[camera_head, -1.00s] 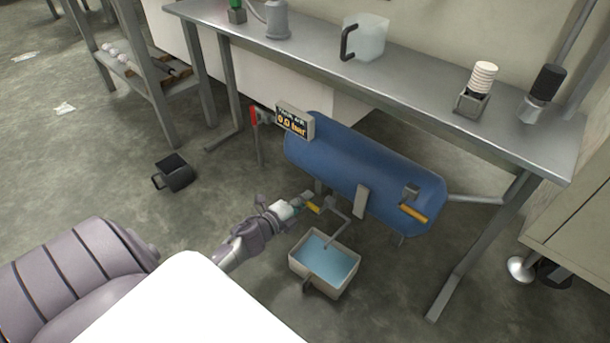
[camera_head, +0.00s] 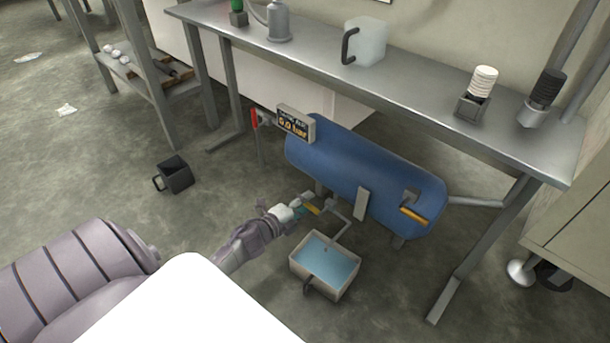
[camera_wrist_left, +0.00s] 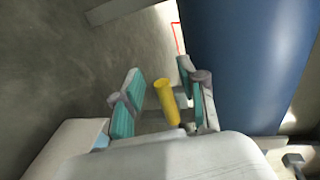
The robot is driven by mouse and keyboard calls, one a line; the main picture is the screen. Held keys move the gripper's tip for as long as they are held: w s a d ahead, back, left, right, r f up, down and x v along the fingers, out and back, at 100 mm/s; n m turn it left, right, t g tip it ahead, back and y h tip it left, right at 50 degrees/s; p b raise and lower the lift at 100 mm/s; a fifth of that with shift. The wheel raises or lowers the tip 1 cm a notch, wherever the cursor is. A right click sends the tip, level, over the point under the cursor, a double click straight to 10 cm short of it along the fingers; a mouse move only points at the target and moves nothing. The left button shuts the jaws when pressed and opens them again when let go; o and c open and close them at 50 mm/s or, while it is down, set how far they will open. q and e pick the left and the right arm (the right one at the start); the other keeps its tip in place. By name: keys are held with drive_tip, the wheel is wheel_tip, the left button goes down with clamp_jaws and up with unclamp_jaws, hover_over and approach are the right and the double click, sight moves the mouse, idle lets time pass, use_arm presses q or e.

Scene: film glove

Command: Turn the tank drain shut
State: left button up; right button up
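The blue tank (camera_head: 365,175) lies under the bench. Its drain has a yellow handle (camera_head: 313,209) and a grey spout pipe (camera_head: 343,229) reaching over a basin (camera_head: 310,270) of bluish water. My left gripper (camera_head: 303,207) is at the handle, below the tank's left part. In the left wrist view, the yellow handle (camera_wrist_left: 166,98) stands between the two teal-padded fingers (camera_wrist_left: 163,100), with a visible gap on each side. The gripper is open and not clamped on it. Whether water runs from the spout is too small to tell. My right gripper does not show.
A gauge display (camera_head: 295,124) and a red lever (camera_head: 255,118) are at the tank's left end. An orange-handled valve (camera_head: 413,215) is at its right end. A dark mug-like container (camera_head: 174,175) stands on the floor. The metal bench (camera_head: 420,95) overhangs the tank.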

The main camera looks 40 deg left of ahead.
use_arm(q)
drive_tip(key=d+v, duration=0.1)
drive_tip(key=v, duration=1.1)
drive_tip(key=shift+a, duration=0.45)
drive_tip(key=shift+r, duration=0.1)
